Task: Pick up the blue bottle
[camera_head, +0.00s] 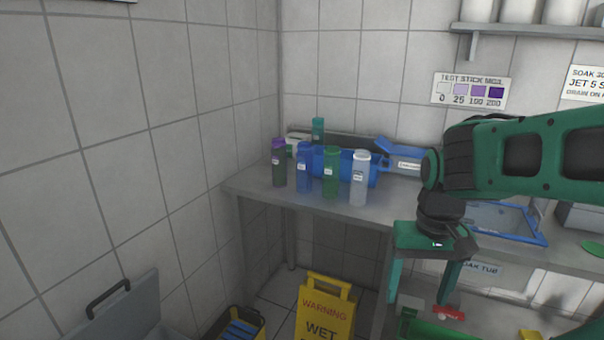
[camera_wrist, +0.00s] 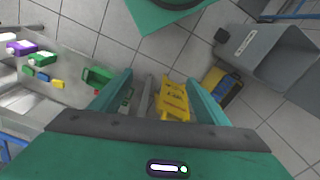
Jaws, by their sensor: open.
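The blue bottle (camera_head: 304,168) stands upright on the left part of the steel counter (camera_head: 262,185) in the head view. It is in a row between a purple-capped dark bottle (camera_head: 279,163) on its left and a green bottle (camera_head: 331,172) on its right. My gripper (camera_head: 418,298) is at the right, in front of the counter, pointing down, apart from the bottles. Its fingers are spread with nothing between them. In the wrist view my gripper (camera_wrist: 160,95) faces the floor. I cannot make out the blue bottle there.
A white bottle (camera_head: 359,179) ends the row at the right. Behind stand a blue bin (camera_head: 375,172) and a teal bottle (camera_head: 318,130). A yellow warning sign (camera_head: 326,308) stands on the floor before the counter. The tiled wall (camera_head: 130,130) closes the left side.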

